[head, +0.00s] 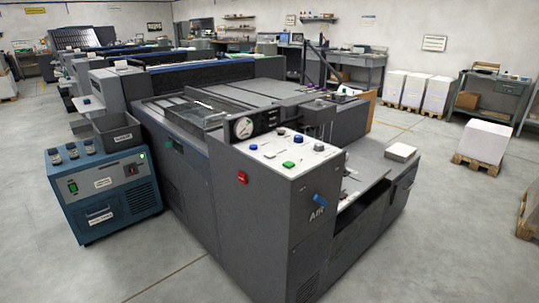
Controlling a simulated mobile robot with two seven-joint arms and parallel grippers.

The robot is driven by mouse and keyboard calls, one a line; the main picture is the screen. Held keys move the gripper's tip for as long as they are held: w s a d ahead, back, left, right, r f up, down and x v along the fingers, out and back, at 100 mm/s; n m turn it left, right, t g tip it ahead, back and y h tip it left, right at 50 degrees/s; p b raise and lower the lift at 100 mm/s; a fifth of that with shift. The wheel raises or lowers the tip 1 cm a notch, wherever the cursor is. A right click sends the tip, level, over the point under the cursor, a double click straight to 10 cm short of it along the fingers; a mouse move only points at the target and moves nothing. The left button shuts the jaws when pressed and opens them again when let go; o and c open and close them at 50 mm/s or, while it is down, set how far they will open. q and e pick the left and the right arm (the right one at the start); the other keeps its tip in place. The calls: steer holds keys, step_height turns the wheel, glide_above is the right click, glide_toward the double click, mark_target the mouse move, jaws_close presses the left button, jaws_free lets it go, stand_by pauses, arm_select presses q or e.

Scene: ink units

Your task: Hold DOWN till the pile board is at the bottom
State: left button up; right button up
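A grey press unit (260,225) stands in the middle of the head view. Its white control panel (292,152) on top carries several small buttons, among them a blue button (298,138), a green button (288,165) and white knobs (319,147). Their labels are too small to read, so I cannot tell which is DOWN. A round gauge (243,128) sits behind the panel. A red switch (242,177) and a blue handle (320,200) are on the sides. I cannot make out the pile board or its height for certain. Neither gripper is in view.
A blue cabinet (104,190) with a grey bin (114,130) stands left of the press. A paper stack (401,152) lies on the press's right part. A pallet with white paper (484,142) stands at the right.

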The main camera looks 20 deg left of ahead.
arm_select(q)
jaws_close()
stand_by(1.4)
